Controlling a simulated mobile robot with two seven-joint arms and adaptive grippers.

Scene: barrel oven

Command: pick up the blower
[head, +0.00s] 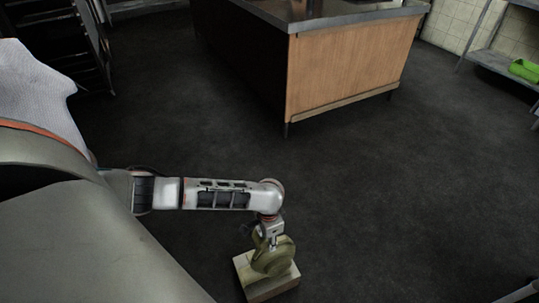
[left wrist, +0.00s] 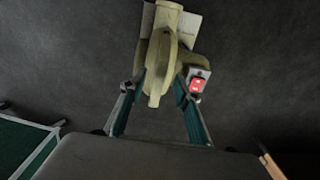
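The blower (head: 273,258) is a rounded olive-green machine low in the head view, below the end of my left arm. In the left wrist view the blower (left wrist: 162,50) fills the upper middle, with a red switch (left wrist: 197,85) on its right side. My left gripper (head: 268,232) is right above the blower. In the left wrist view the left gripper (left wrist: 161,84) has one finger on each side of the blower's narrow part, spread apart. Whether the fingertips touch it is hard to tell.
A pale wooden block (head: 265,287) is under or beside the blower. A wood-sided counter (head: 345,70) with a metal top stands at the back. A metal shelf (head: 490,60) with a green item (head: 524,69) is at the far right. Dark floor (head: 400,210) right of the blower is clear.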

